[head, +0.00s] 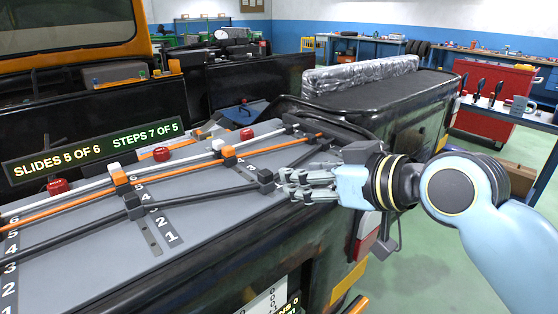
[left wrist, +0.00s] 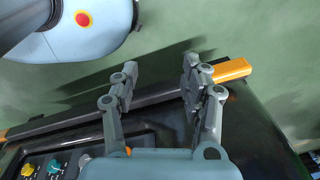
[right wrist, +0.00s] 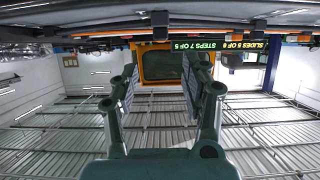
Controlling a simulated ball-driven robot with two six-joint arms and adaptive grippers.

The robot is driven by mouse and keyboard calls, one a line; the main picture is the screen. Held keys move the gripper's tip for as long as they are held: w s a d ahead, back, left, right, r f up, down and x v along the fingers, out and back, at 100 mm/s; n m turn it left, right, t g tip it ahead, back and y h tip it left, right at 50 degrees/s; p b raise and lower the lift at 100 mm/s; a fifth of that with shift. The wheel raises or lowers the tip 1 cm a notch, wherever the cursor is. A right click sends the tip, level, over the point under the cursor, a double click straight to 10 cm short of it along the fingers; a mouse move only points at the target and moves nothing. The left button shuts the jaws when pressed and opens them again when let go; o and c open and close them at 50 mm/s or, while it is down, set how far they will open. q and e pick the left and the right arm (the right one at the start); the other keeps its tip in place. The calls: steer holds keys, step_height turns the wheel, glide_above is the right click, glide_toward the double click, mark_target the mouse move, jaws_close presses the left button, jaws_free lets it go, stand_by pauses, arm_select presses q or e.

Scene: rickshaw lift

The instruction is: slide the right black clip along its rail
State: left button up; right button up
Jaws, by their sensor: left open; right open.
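The right black clip (head: 265,178) sits on the black rail (head: 205,194), towards its right end. Another black clip (head: 133,205) is on the same rail further left. My right gripper (head: 286,184) is open, with its fingertips at the right side of the right black clip; I cannot tell whether they touch it. In the right wrist view the right gripper (right wrist: 160,75) shows its fingers apart, with no clip visible between them. My left gripper (left wrist: 156,78) is open and empty in the left wrist view, near a black edge with an orange bar (left wrist: 232,70). It is not in the head view.
A white rail with a white clip (head: 218,145) and an orange rail with orange clips (head: 229,155) run beside the black rail. Red knobs (head: 162,153) stand on the grey panel. The display (head: 95,140) reads slides 5 of 6, steps 7 of 5. A silver-wrapped block (head: 360,75) lies behind.

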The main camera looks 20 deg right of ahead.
mark_target(267, 173)
steer(key=x, duration=1)
steer(key=shift+w+a+f, duration=0.2)
steer(key=shift+w, duration=0.05)
arm_select(q)
steer(key=shift+s+r, duration=0.2)
steer(key=shift+r, duration=0.1)
steer(key=shift+s, duration=0.1)
arm_select(e)
steer(key=shift+c, duration=0.6)
arm_select(q)
steer(key=shift+s, duration=0.25)
arm_select(e)
jaws_close()
